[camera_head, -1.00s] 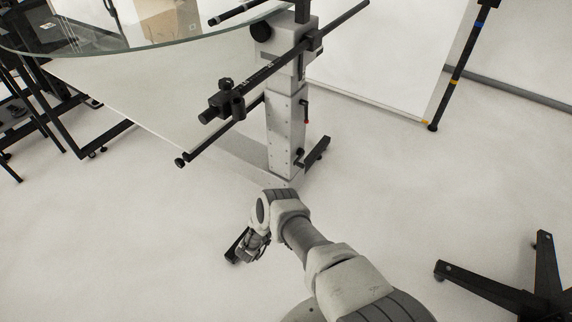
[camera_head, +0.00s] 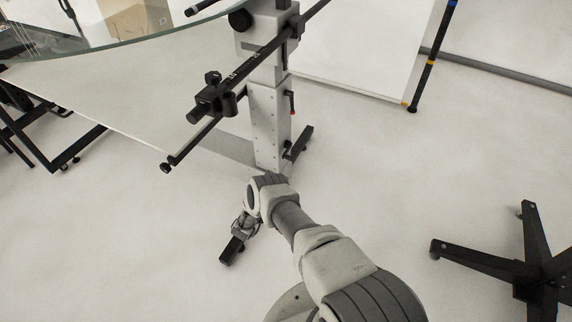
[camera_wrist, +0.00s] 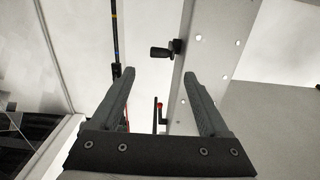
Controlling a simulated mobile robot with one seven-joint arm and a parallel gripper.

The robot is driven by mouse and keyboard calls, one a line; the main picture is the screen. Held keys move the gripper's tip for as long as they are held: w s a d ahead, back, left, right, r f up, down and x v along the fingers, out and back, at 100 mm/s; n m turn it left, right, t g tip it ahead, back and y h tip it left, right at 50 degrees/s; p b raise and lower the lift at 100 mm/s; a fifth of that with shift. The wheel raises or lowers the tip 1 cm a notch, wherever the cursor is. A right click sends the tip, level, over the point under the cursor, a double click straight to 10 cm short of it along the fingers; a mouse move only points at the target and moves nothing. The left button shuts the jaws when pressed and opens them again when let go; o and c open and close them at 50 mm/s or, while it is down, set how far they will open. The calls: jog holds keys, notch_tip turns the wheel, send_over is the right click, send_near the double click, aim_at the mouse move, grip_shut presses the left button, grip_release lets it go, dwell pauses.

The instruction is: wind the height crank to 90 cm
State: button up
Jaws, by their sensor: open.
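The grey lift column (camera_head: 268,125) stands ahead of me, and its side face (camera_wrist: 207,60) fills the right of centre in the wrist view. A small black crank-like handle (camera_head: 291,150) sits low on its right side. A black handle (camera_wrist: 162,53) sticks out from the column's edge in the wrist view, beyond and between the fingertips. A red-tipped lever (camera_head: 292,103) sits higher on the column; a red-tipped lever also shows in the wrist view (camera_wrist: 159,108). My gripper (camera_head: 241,226) is open and empty, low by the column's base, apart from the handles. No height reading is legible.
A black rail (camera_head: 255,62) with clamps reaches out from the column. A glass tabletop (camera_head: 110,52) is upper left, a white panel (camera_head: 365,50) and black pole (camera_head: 430,60) behind. A black wheeled base (camera_head: 535,268) stands right. The floor between is clear.

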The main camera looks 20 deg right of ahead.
aim_at(288, 159)
jog(key=b+x, duration=0.3)
jog(key=x, duration=0.7)
jog(key=shift+s+f, duration=0.1)
jog(key=shift+s, duration=0.05)
jog(key=c, duration=1.2)
grip_shut()
